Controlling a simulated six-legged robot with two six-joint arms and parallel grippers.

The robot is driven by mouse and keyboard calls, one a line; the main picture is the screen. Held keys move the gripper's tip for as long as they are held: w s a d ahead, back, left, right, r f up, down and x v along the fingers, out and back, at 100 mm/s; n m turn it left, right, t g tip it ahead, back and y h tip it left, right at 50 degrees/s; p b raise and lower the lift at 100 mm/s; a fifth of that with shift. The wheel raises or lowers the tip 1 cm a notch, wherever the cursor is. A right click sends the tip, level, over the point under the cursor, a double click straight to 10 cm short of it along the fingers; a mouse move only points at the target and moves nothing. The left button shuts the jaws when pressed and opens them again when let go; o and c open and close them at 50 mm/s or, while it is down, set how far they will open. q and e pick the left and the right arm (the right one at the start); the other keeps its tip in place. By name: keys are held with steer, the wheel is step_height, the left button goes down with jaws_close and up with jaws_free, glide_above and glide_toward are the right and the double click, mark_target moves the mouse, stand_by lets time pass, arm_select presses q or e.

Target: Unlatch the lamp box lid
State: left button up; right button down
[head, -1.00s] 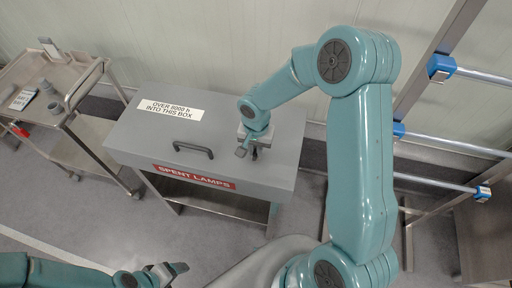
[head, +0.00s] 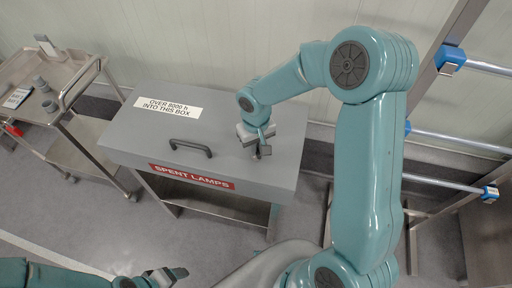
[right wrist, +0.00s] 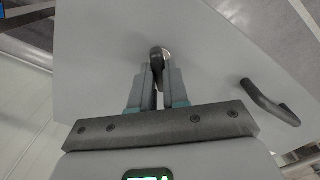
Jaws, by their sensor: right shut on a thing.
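The lamp box (head: 225,112) is a grey box with its lid down, a red "SPENT LAMPS" label on the front and a dark handle (head: 191,147) on the lid. My right gripper (head: 260,152) points down at the right part of the lid. In the right wrist view, its fingers (right wrist: 156,88) are shut on a small dark latch knob (right wrist: 157,56) on the lid. The fingers hide part of the knob. My left gripper (head: 174,275) is low in the head view, in front of the box and away from it; its opening is unclear.
A steel trolley (head: 62,77) with grey cups and cards stands left of the box. A rack with rails and blue clamps (head: 450,60) stands at the right. A white sign (head: 168,107) lies on the lid. The floor in front is clear.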

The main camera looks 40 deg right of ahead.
steer(key=n, duration=0.5)
steer(key=shift+n+b, duration=0.3)
steer(key=shift+b, duration=0.05)
steer(key=shift+w+r+n, duration=0.1)
steer(key=shift+n, duration=2.1)
steer(key=c, duration=1.1)
jaws_free()
step_height(320, 180, up, 16)
steer(key=shift+r, duration=0.15)
